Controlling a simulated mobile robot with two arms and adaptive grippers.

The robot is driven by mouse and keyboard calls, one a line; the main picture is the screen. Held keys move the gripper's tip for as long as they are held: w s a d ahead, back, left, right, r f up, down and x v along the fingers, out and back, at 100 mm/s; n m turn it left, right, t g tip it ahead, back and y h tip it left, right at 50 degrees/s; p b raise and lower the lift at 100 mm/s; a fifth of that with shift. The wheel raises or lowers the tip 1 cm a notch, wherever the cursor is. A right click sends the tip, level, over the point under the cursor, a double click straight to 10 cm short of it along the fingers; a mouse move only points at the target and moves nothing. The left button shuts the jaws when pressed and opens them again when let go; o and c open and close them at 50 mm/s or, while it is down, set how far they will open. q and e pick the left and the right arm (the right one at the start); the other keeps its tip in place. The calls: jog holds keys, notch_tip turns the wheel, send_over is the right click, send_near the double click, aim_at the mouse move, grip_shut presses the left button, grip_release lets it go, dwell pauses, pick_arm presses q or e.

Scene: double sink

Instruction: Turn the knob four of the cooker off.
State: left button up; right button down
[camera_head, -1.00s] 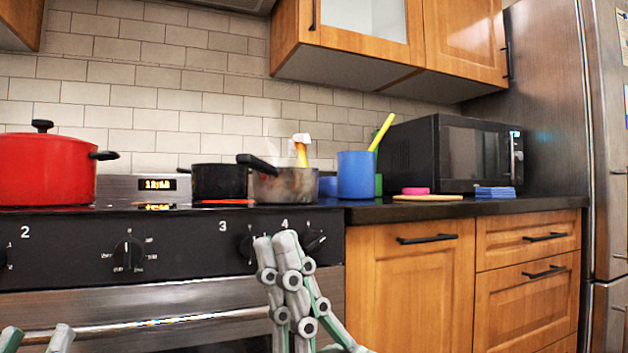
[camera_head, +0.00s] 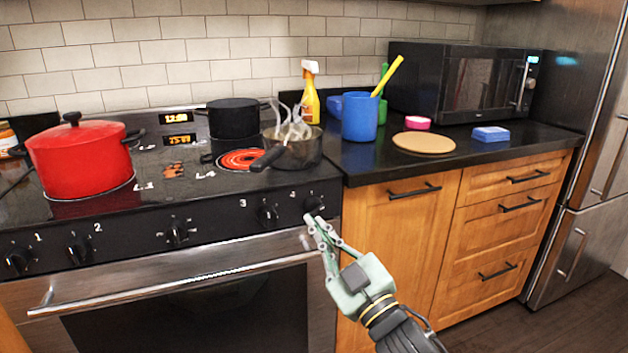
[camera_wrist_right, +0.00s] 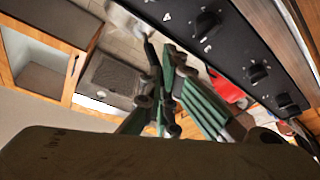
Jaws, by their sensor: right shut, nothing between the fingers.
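Knob four (camera_head: 314,204) is a dark knob at the right end of the black cooker panel (camera_head: 215,222), just right of the printed 4. My right gripper (camera_head: 309,218) has its fingers closed together and empty, with the tips just below the knob. I cannot tell whether they touch it. In the right wrist view the closed green fingers (camera_wrist_right: 168,85) point at the panel, where several knobs show. A burner (camera_head: 240,160) glows red, with a steaming pan (camera_head: 300,152) at its right side. My left gripper is out of view.
A red pot (camera_head: 80,160) and a black pot (camera_head: 233,118) stand on the cooktop. The oven handle (camera_head: 170,285) sticks out below the knobs. The counter right of the cooker holds a blue cup (camera_head: 360,117), a round board (camera_head: 424,142) and a microwave (camera_head: 455,80).

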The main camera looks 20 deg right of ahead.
notch_tip(320, 180, up, 2)
send_over(315, 208)
jog(key=s+a, duration=0.4)
jog(key=a, duration=0.1)
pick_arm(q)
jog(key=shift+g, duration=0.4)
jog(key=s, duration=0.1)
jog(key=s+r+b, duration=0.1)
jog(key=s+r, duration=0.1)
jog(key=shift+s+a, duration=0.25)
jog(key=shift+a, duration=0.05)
pick_arm(e)
jog(key=d+f, duration=0.2)
jog(key=f, duration=0.1)
jog(key=shift+w+d+h, duration=0.1)
jog(key=shift+d+h, duration=0.1)
jog(key=shift+h, duration=0.1)
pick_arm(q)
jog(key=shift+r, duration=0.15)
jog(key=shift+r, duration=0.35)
pick_arm(e)
jog(key=shift+f+n+g, duration=0.1)
jog(key=shift+n+g, duration=0.2)
jog(key=shift+n, duration=0.1)
pick_arm(q)
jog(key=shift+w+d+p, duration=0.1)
jog(key=shift+p, duration=0.2)
pick_arm(e)
jog(key=shift+a, duration=0.1)
